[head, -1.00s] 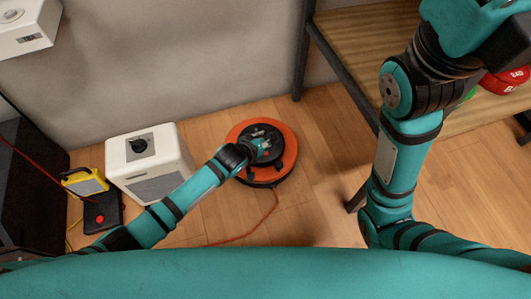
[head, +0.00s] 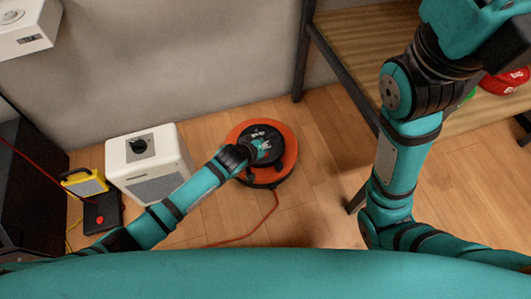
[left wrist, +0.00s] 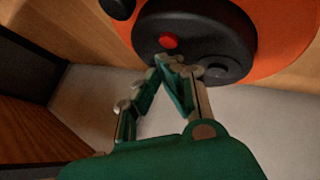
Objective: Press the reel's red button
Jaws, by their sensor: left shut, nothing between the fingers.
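The cable reel (head: 287,151) lies on the floor near the wall, an orange disc with a black hub (head: 251,131). In the left wrist view the reel's orange rim (left wrist: 285,25) and dark hub (left wrist: 228,38) fill the top. The red button (left wrist: 168,41) stands out on the hub. My left gripper (left wrist: 170,61) is shut and empty, its tips just below the button in the picture; I cannot tell whether they touch the hub. In the head view my left gripper (head: 265,146) is over the hub, and the button is not visible there. My right gripper is out of view.
A white box with a black knob (head: 150,165) stands left of the reel. Beside it are a yellow work light (head: 84,182) and a black item with a red button (head: 101,213). An orange cable (head: 262,222) runs along the floor. A shelf (head: 350,45) stands at right.

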